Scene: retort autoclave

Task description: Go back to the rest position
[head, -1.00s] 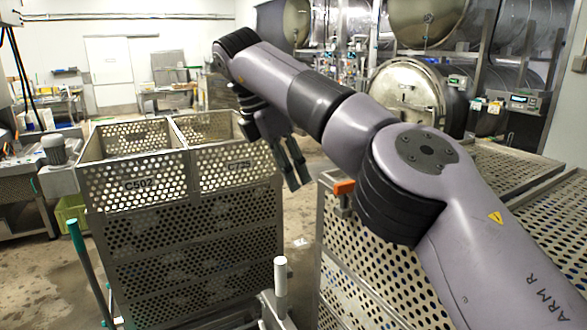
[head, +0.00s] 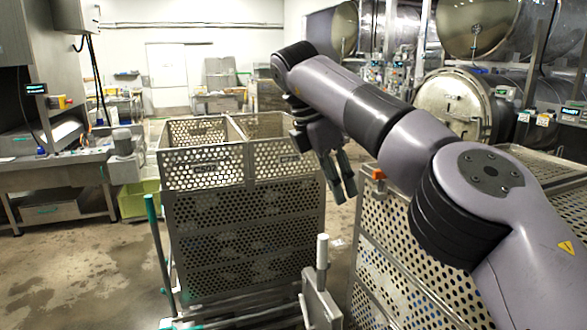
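My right arm reaches in from the right edge of the head view, bent at the elbow. Its gripper (head: 343,180) points down, with two dark fingers apart and nothing between them. My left arm and gripper do not show.
The stack stands on a cart with a green upright handle (head: 159,245) and a white-topped post (head: 322,250). Round retort doors (head: 452,103) are behind. The wet floor (head: 85,265) at left is clear.

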